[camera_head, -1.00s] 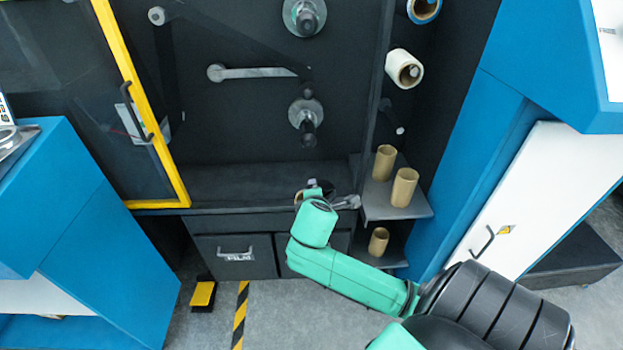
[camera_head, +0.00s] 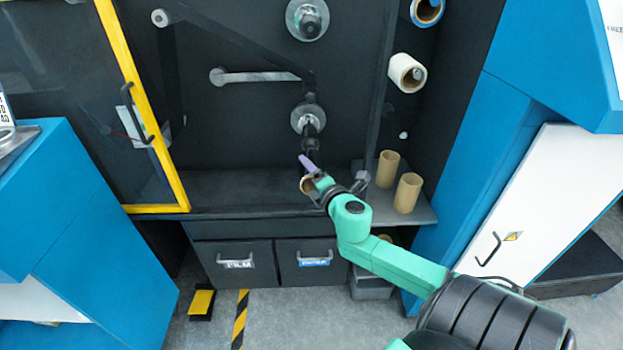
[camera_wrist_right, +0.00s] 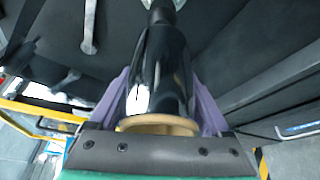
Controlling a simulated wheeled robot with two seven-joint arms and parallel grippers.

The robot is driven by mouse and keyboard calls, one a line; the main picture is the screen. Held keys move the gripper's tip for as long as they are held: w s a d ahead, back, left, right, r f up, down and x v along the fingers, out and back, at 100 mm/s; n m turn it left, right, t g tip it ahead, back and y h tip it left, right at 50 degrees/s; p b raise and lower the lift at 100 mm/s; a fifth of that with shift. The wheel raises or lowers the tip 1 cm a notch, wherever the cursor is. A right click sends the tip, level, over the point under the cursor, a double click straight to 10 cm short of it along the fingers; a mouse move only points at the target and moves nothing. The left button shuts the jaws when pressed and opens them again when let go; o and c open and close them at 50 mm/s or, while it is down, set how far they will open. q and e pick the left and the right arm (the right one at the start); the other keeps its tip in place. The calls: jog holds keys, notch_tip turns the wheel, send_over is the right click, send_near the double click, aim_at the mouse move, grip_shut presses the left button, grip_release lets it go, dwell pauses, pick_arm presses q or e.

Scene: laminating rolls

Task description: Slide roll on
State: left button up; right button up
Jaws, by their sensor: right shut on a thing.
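My right gripper (camera_head: 311,172) is in front of the lower spindle (camera_head: 309,120) on the dark machine panel. Its purple fingers are shut on a glossy black roll (camera_wrist_right: 160,75), one on each side in the right wrist view. The roll's tan core end (camera_wrist_right: 158,125) faces my palm, and this tan ring also shows in the head view (camera_head: 306,185). The roll's far end lines up with a dark shaft. I cannot tell whether the roll is around the shaft or just in front of it. My left gripper is not in view.
An upper spindle (camera_head: 307,18) and a grey bar (camera_head: 255,76) are on the panel. A white roll (camera_head: 404,72) hangs at right. Two tan cores (camera_head: 407,193) stand on a side shelf (camera_head: 425,216). A yellow-framed door (camera_head: 150,120) stands at left.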

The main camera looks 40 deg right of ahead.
jog(key=shift+w+d+b, duration=0.55)
jog(key=shift+w+d, duration=0.65)
jog(key=shift+w, duration=0.4)
jog(key=shift+w+d+b, duration=0.6)
jog(key=shift+w+d, duration=0.65)
jog(key=shift+w, duration=0.35)
jog(key=shift+w+d+b, duration=0.55)
jog(key=shift+w+d, duration=0.65)
jog(key=shift+w, duration=0.4)
jog(key=shift+w+d+b, duration=0.2)
jog(key=shift+w+d, duration=0.45)
jog(key=shift+w, duration=0.2)
jog(key=shift+w+d+b, duration=0.15)
jog(key=shift+w+d, duration=0.5)
jog(key=shift+w, duration=0.2)
jog(key=shift+w+d, duration=0.7)
jog(key=shift+w, duration=0.3)
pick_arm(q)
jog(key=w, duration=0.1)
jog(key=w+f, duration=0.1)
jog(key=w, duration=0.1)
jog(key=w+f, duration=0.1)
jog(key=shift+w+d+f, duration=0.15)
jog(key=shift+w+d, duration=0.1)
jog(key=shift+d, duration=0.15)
pick_arm(e)
jog(key=shift+d+r, duration=0.1)
jog(key=shift+r, duration=0.05)
